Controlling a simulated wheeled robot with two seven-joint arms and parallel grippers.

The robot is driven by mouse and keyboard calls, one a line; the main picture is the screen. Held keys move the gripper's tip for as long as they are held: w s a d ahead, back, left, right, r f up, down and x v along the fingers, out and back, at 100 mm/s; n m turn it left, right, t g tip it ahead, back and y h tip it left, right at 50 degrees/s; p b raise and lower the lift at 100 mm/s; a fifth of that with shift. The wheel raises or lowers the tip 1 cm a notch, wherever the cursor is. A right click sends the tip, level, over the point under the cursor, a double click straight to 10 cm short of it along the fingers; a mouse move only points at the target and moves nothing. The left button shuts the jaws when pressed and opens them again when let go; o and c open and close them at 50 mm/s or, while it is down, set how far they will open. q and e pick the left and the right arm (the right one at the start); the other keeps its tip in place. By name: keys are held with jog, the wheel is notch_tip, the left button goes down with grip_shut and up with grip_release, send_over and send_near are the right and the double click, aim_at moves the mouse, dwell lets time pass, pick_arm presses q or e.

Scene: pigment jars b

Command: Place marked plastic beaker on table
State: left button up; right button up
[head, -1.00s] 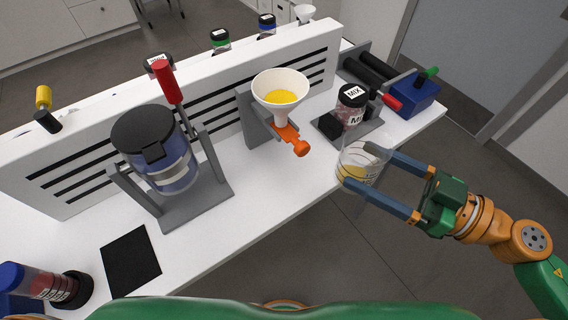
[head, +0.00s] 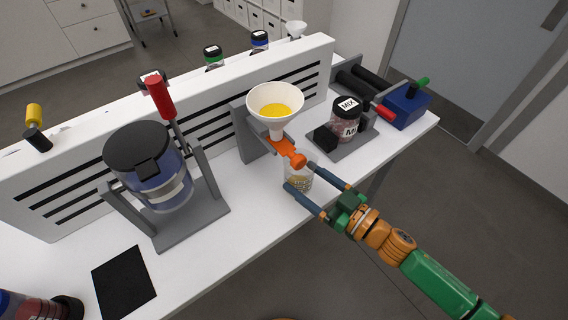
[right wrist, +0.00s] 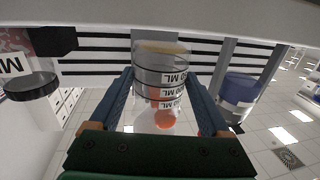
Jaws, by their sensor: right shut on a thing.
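The clear plastic beaker (head: 299,181) with printed ML marks stands upright between the fingers of my right gripper (head: 322,190), which is shut on it. Some yellow shows at its base. It is at the table's front part, just below and in front of the orange valve (head: 291,154) of the funnel. In the right wrist view the beaker (right wrist: 162,75) appears upside down between both fingers, the orange valve showing through it. I cannot tell whether its base touches the white table (head: 240,226). My left gripper is not in view.
A white funnel (head: 275,97) with yellow powder sits on a grey stand above. A lidded blue jar (head: 158,185) in a grey frame stands left. A MIX jar (head: 346,122) and a blue box (head: 405,109) stand right. A black mat (head: 124,281) lies front left.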

jog(key=x, duration=0.6)
jog(key=shift+w+a+r+p, duration=0.2)
jog(key=shift+a+p, duration=0.1)
jog(key=shift+a, duration=0.05)
jog(key=shift+f, duration=0.95)
jog(key=shift+s+d, duration=0.1)
jog(key=shift+f+b, duration=0.2)
jog(key=shift+b, duration=0.25)
jog(key=o, duration=1.2)
jog(key=shift+r, duration=0.1)
